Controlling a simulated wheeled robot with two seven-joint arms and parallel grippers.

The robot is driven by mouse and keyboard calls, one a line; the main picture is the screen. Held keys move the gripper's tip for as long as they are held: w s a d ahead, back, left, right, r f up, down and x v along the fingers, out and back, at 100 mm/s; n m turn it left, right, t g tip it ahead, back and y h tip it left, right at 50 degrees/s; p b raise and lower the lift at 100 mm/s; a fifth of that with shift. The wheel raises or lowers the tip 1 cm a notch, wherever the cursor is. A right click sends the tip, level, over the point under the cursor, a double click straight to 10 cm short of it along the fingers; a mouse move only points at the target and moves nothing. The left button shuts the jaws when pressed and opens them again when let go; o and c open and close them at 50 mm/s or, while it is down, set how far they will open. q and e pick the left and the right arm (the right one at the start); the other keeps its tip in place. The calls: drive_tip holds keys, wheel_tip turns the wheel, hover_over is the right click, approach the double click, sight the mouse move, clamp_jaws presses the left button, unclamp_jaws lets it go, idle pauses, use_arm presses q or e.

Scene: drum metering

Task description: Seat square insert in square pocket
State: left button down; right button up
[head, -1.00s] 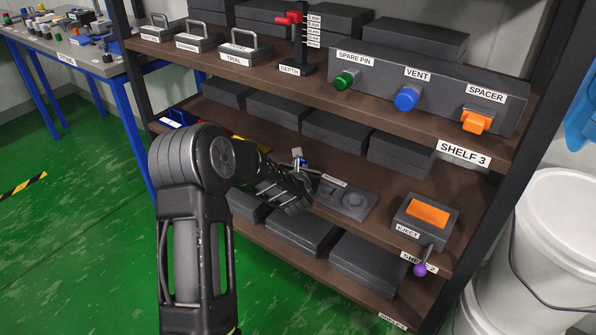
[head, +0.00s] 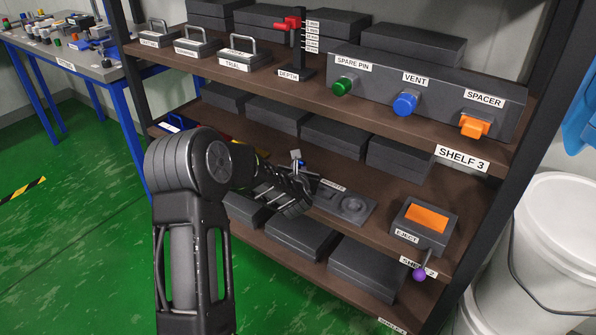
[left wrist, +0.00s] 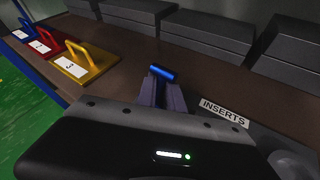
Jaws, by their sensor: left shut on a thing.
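My left gripper (head: 296,165) is over the middle shelf, just left of the dark fixture labelled INSERTS (head: 362,212). In the left wrist view its two fingers (left wrist: 163,92) are shut on a small part with a blue cylindrical end (left wrist: 161,73). In the head view a small grey and blue piece (head: 297,156) shows at the fingertips. I cannot tell its full shape or whether it is the square insert. The fixture has a round feature on its right part. My wrist hides part of its left side, and I cannot make out a square pocket. My right gripper is not in view.
In the left wrist view, yellow (left wrist: 82,62), red (left wrist: 58,50) and blue (left wrist: 36,45) handled blocks stand at left. Dark boxes (left wrist: 207,42) line the shelf's back. An EJECT box (head: 424,222) with an orange top stands right of the fixture. The shelf above (head: 260,82) limits headroom.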

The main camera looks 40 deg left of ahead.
use_arm(q)
drive_tip(key=shift+r, duration=0.55)
drive_tip(key=shift+s+d+r, duration=0.1)
drive_tip(key=shift+s+r, duration=0.05)
drive_tip(key=shift+r, duration=0.75)
drive_tip(key=s+d+b, duration=0.5)
drive_tip(key=s+d, duration=0.4)
drive_tip(key=s, duration=0.5)
drive_tip(key=shift+s+d, duration=0.35)
drive_tip(key=shift+d, duration=0.05)
drive_tip(key=shift+f, duration=0.15)
